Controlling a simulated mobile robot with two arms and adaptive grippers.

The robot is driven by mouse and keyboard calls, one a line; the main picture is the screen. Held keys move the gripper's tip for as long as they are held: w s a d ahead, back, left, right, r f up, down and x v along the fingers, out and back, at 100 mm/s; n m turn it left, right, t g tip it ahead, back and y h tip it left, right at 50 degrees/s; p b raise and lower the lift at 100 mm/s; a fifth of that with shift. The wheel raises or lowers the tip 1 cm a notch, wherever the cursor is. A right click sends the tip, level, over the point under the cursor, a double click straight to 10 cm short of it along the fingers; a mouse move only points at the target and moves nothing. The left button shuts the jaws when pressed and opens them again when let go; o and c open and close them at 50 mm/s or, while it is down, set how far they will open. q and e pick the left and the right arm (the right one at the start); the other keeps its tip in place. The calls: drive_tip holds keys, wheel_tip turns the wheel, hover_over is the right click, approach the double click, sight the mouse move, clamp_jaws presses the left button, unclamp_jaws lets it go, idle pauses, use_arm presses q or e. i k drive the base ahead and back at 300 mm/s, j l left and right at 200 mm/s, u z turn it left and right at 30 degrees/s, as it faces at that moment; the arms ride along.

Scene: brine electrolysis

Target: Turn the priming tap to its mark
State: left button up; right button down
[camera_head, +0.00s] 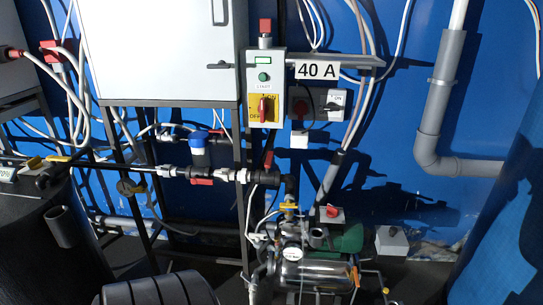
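Several small taps show, and I cannot tell for sure which is the priming tap. One with a yellow handle (289,206) sits on the black pipe just above the silver pump (305,272). A red-handled valve (201,181) is on the horizontal pipe to the left. A mark for the tap is too small to make out. Neither of my grippers is in view.
A control box (265,90) with a red and yellow switch hangs beside a "40 A" sign (317,70). A white cabinet (160,50) is at upper left. A black tank (40,240) stands at left, and a grey pipe (430,120) runs down at right. Hoses and cables crowd the wall.

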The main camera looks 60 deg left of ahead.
sight(257, 236)
drive_tip(key=u, duration=1.95)
